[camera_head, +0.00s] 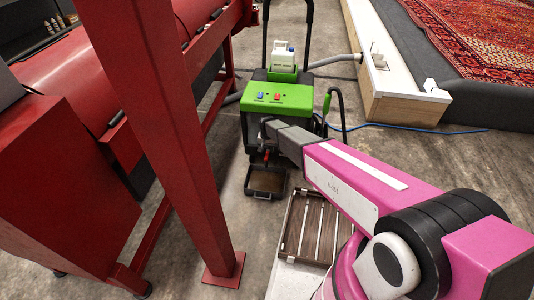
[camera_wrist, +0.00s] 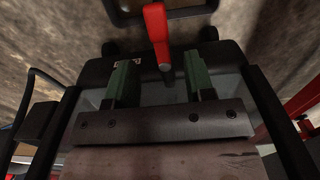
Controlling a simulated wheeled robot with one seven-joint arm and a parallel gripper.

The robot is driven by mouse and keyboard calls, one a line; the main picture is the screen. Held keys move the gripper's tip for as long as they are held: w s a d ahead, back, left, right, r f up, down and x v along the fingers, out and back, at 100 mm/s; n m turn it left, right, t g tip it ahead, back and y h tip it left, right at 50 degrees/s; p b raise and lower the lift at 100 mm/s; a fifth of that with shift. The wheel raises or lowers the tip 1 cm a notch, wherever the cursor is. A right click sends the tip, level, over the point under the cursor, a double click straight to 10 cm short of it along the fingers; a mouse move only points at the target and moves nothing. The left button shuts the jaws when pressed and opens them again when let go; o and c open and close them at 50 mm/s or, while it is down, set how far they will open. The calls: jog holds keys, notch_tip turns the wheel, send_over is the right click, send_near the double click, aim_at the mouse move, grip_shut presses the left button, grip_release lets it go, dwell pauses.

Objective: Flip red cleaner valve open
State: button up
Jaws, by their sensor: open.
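The red valve lever (camera_wrist: 156,32) shows in the wrist view at the top centre, with its lower end at a small metal pivot. It lies roughly in line with the gap between my fingers. In the head view a small bit of red (camera_head: 266,154) shows on the front of the green and black cleaner (camera_head: 277,98), beside the end of my arm. My gripper (camera_wrist: 158,62) is open, its two green fingers apart on either side of the pivot. Nothing is held between them. Whether a finger touches the lever cannot be told.
A red steel post (camera_head: 163,130) and red machine stand close on the left. A wooden slatted crate (camera_head: 312,228) lies below my arm. A patterned rug (camera_head: 470,40) lies on a raised bed at the back right. Bare concrete floor lies right of the cleaner.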

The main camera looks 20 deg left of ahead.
aim_at(267, 155)
notch_tip(267, 155, up, 7)
dwell(0.3)
dwell(0.4)
jog(key=s+d+r, duration=0.2)
jog(key=d+r, duration=0.4)
jog(key=d, duration=0.6)
jog(key=s+d+r, duration=0.3)
jog(key=d+r, duration=0.2)
jog(key=d, duration=0.7)
jog(key=s+d+r, duration=0.5)
jog(key=s+d, duration=0.1)
jog(key=d, duration=0.4)
jog(key=s+d+r+m, duration=0.1)
jog(key=s+d+r, duration=0.4)
jog(key=d, duration=0.5)
jog(key=shift+s+d, duration=0.25)
jog(key=shift+s, duration=0.5)
